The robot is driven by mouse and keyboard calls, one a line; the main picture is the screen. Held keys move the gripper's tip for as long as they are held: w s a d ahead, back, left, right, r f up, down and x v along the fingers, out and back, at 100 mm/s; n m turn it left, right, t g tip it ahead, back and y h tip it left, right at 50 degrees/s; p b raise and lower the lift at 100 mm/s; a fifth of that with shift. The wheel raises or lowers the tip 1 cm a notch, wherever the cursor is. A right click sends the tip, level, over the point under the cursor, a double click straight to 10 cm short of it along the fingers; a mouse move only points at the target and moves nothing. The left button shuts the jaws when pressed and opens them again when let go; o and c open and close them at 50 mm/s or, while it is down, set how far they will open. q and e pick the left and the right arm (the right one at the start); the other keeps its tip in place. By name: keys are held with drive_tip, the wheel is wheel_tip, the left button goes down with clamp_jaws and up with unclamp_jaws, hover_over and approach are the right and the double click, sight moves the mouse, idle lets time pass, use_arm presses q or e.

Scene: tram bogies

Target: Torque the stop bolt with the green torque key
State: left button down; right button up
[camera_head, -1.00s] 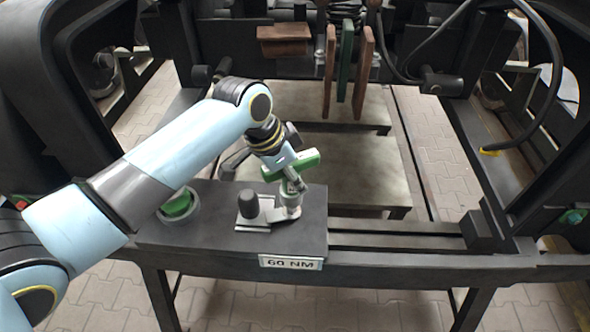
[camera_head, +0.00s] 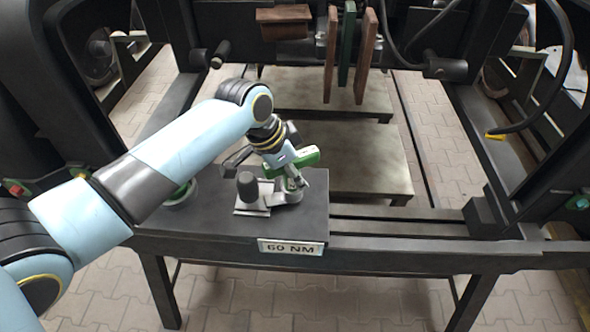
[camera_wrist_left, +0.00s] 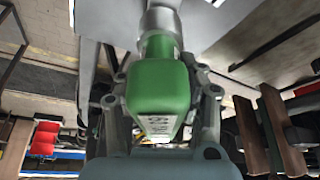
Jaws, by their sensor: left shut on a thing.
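The green torque key (camera_head: 306,156) is in my left gripper (camera_head: 290,172), which is shut on it above the bench. In the left wrist view the green key (camera_wrist_left: 158,88) fills the middle between the fingers, with a metal shaft beyond it. The key's lower end is at a metal fitting (camera_head: 290,194) on a small plate, by the right part of the dark bench top. The stop bolt itself is hidden there, and I cannot tell whether the key is seated on it. My right gripper is not in view.
A dark knob (camera_head: 247,188) stands just left of the fitting. A round holder (camera_head: 180,195) with green inside is partly behind my arm. A "60 NM" sign (camera_head: 290,248) is on the bench's front edge. Brown and green slabs (camera_head: 346,55) hang behind, above a grey platform (camera_head: 360,160).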

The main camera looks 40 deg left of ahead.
use_arm(q)
drive_tip(key=shift+r+m, duration=0.1)
drive_tip(key=shift+m, duration=0.6)
drive_tip(key=shift+m+h, duration=0.3)
drive_tip(key=shift+h, duration=0.1)
drive_tip(key=shift+d+m+g, duration=0.1)
drive_tip(key=shift+m+g, duration=0.4)
drive_tip(key=shift+m, duration=0.5)
drive_tip(key=shift+m+g+h, duration=0.3)
drive_tip(key=shift+m+h, duration=0.1)
drive_tip(key=shift+m, duration=0.6)
drive_tip(key=shift+s, duration=0.1)
